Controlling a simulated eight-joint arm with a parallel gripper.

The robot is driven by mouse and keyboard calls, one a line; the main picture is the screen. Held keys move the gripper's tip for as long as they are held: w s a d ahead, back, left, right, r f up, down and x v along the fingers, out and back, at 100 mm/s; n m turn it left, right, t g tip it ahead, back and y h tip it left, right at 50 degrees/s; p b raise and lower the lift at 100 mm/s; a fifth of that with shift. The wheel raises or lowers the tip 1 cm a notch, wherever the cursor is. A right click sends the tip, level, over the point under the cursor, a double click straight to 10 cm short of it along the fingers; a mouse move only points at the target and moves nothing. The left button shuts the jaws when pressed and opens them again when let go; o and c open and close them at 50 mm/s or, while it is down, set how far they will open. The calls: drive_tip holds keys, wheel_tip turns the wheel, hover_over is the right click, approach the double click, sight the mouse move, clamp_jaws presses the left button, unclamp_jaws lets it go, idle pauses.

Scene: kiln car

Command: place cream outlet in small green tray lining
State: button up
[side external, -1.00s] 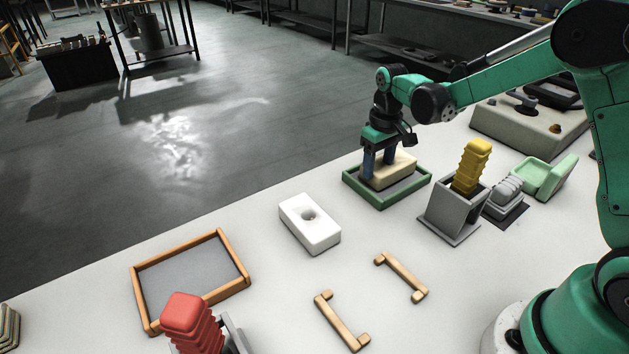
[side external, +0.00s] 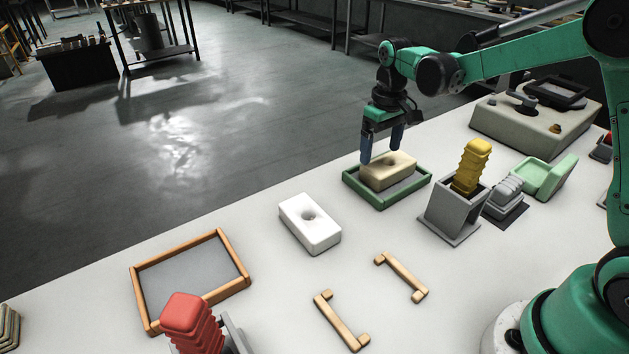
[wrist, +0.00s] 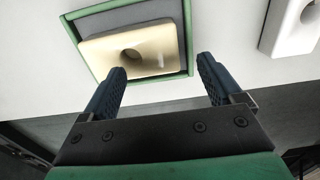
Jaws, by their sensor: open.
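The cream outlet (side external: 378,174) is a pale block with a round hole in its top. It lies in the small green tray (side external: 386,203), on the grey lining (side external: 413,182). In the wrist view the outlet (wrist: 155,55) sits within the green rim (wrist: 181,76), with lining showing around part of it. My gripper (side external: 381,157) is open and empty just above the outlet, apart from it. In the wrist view its two blue fingers (wrist: 162,70) are spread, with nothing between them.
A white block with a hole (side external: 311,222) stands left of the green tray. An orange-framed tray (side external: 189,274), a red ribbed piece (side external: 190,320) and two wooden handles (side external: 342,321) lie nearer. A grey holder with a yellow ribbed piece (side external: 472,167) stands close on the right.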

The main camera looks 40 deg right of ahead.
sight(378, 168)
wheel_tip(378, 168, up, 8)
drive_tip(key=f, duration=0.1)
drive_tip(key=s+a+t, duration=0.7)
drive_tip(key=s, duration=0.4)
drive_tip(key=shift+s+f, duration=0.4)
